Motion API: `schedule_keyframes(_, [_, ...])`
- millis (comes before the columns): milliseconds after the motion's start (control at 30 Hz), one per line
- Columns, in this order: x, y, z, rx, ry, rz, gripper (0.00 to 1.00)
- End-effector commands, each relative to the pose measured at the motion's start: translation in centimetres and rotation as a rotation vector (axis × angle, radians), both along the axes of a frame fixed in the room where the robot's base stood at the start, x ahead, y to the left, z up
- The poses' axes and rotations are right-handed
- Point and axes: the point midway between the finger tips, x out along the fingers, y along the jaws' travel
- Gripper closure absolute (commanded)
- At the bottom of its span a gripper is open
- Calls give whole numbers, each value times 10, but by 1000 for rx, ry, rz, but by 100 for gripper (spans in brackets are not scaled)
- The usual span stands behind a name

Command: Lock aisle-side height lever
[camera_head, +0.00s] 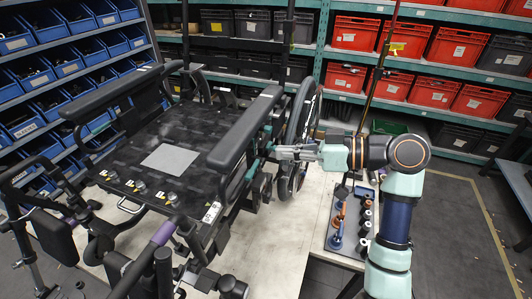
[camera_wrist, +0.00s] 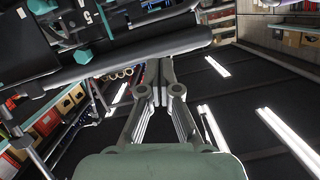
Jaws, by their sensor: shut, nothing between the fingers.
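The wheelchair (camera_head: 140,150) stands on a bench, with a black seat plate and black armrests. My gripper (camera_head: 280,152) reaches in from the right, level, its fingertips close to the side of the near-right armrest (camera_head: 235,130). A small teal part (camera_head: 269,147), possibly the height lever, shows just left of the fingertips; I cannot tell whether they touch. In the wrist view my gripper (camera_wrist: 156,72) has its fingers shut and empty, below a dark grey bar. A teal block (camera_wrist: 83,56) shows to its left. The lever's position is unclear.
The wheelchair's wheel (camera_head: 300,125) rises just behind my gripper. A tray of tools (camera_head: 335,240) with coloured knobs lies below my arm. Shelves of red crates (camera_head: 410,90) and blue bins (camera_head: 60,65) stand behind.

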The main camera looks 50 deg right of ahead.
Motion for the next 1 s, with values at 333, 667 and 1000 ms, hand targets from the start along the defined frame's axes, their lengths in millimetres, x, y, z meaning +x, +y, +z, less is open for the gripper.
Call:
schedule_keyframes(333, [-29, -9, 7, 0, 1, 1, 100])
schedule_keyframes(667, [-29, -9, 7, 0, 1, 1, 100])
schedule_keyframes(1000, [-29, -10, 7, 0, 1, 0, 100])
